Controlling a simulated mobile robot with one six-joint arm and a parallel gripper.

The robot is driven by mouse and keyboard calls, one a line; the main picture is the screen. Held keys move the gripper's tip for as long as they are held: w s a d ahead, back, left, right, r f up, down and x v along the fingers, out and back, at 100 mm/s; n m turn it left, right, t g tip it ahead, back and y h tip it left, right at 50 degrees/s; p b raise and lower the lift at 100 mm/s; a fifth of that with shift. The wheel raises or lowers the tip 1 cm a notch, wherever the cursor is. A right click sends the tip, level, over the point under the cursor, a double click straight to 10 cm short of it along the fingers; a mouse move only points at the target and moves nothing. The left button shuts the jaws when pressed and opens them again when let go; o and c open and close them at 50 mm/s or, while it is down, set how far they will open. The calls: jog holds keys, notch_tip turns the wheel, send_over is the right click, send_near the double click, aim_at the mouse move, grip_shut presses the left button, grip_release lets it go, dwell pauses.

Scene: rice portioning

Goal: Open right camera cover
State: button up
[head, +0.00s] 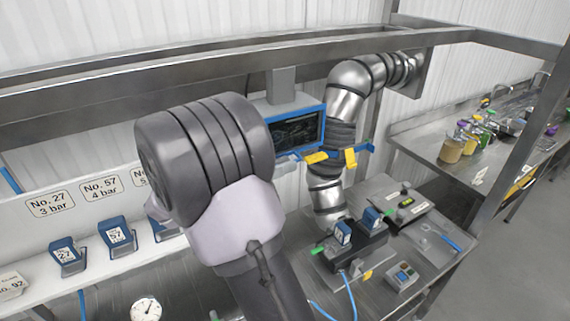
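A screen with a blue frame (322,129) hangs from the overhead frame. Below it runs a blue bar with a left yellow piece (316,157) and a right yellow piece (350,157); the right one looks like a small upright flap. These may be the camera covers, but I cannot tell for certain, nor whether either is open. My arm's large grey and white link (215,160) fills the middle left and hides part of the screen's left side. My gripper is not visible in this view.
A silver jointed duct (345,95) drops behind the bar to the steel bench. A black device with two blue-framed units (350,247) stands there. Blue-framed numbered blocks (117,234) line the left shelf. Jars (452,147) stand on the right table. A steel post (515,145) rises at right.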

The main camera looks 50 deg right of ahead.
jog(key=shift+s+d, duration=0.1)
jog(key=shift+d, duration=0.4)
jog(key=shift+c, duration=0.3)
grip_shut()
dwell(0.9)
